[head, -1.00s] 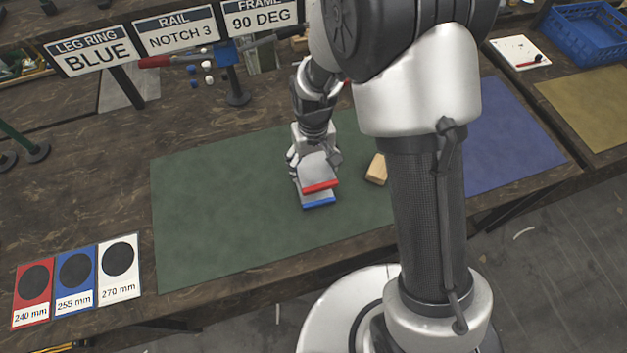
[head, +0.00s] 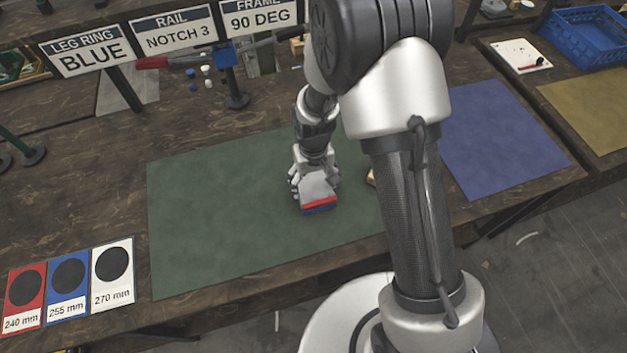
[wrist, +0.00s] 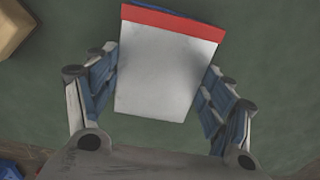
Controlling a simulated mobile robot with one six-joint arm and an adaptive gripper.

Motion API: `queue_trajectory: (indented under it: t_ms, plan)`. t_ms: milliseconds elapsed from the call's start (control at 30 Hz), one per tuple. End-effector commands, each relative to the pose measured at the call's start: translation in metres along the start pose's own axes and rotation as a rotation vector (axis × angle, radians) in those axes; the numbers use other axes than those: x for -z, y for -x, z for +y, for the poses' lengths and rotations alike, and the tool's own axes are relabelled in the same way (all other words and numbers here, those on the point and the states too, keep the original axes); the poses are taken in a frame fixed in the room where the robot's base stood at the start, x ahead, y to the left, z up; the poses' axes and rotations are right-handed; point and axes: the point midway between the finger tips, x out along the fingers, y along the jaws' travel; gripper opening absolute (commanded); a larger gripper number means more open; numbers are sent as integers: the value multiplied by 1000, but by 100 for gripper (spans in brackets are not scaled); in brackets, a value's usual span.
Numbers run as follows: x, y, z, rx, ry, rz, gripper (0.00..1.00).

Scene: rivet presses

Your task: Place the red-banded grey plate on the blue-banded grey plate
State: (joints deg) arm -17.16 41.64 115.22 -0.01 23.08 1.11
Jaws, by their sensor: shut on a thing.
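My gripper (head: 315,180) is shut on the red-banded grey plate (wrist: 165,70), with one finger along each side of it in the wrist view. The same plate (head: 318,190) shows in the head view with its red band toward the camera. The blue-banded grey plate (head: 320,211) is directly below it on the green mat. Only its blue edge shows in the head view, and a thin blue corner (wrist: 125,12) shows past the red band in the wrist view. The rest of it is hidden. I cannot tell whether the two plates touch.
A wooden block (wrist: 12,25) lies on the green mat (head: 210,230) near the plates, mostly behind my arm in the head view. Sign boards (head: 170,37) stand at the back. Size cards (head: 68,288) lie at the left. The mat's left part is clear.

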Motion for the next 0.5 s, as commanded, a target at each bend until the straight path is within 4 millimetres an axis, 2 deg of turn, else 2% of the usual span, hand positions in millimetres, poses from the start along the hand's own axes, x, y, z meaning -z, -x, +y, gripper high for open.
queue_trajectory:
  t_ms: [333,500]
  plan:
    - [0,-1,0,0,0,-1,95]
    - [0,-1,0,0,0,-1,95]
